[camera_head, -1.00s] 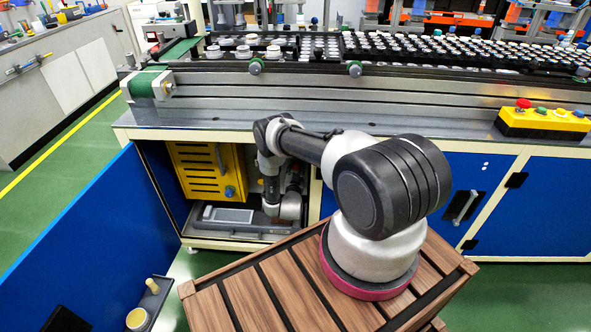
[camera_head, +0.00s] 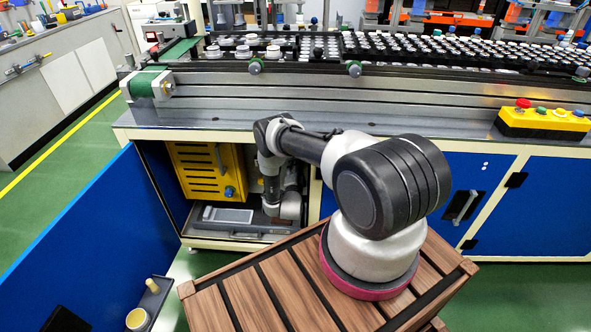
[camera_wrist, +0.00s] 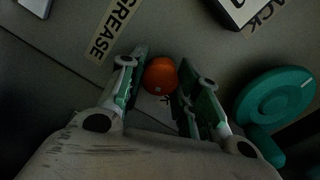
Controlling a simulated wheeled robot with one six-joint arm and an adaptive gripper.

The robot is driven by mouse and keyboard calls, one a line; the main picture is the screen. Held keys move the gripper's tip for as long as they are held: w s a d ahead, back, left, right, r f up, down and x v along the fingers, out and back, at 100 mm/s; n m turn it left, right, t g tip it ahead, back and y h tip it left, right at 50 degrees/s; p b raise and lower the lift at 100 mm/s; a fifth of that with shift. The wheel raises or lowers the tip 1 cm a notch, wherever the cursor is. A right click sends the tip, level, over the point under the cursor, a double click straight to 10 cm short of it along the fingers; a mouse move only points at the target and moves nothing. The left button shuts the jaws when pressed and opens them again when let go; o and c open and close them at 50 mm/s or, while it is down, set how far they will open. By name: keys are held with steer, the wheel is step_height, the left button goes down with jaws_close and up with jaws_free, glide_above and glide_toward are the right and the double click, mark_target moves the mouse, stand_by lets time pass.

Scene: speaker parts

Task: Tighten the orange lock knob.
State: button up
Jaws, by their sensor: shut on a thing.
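The orange lock knob (camera_wrist: 160,76) shows in the wrist view, between the fingertips of my gripper (camera_wrist: 158,82). The two green-padded fingers stand on either side of the knob and are shut on it. A pale label lies just below the knob, partly hidden by the fingers. In the head view my arm reaches into the open cabinet under the conveyor, and the gripper and knob are hidden there.
In the wrist view a teal round part (camera_wrist: 275,98) lies close to the right finger. A label reading GREASE (camera_wrist: 112,30) is at upper left. In the head view, the yellow slotted box (camera_head: 207,172), the grey tray (camera_head: 228,216) and the open blue door (camera_head: 90,235) surround the arm.

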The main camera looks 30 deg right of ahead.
steer(key=shift+s+f+m, duration=0.15)
steer(key=shift+m, duration=2.05)
steer(key=o, duration=1)
steer(key=shift+a, duration=0.1)
steer(key=v, duration=1.2)
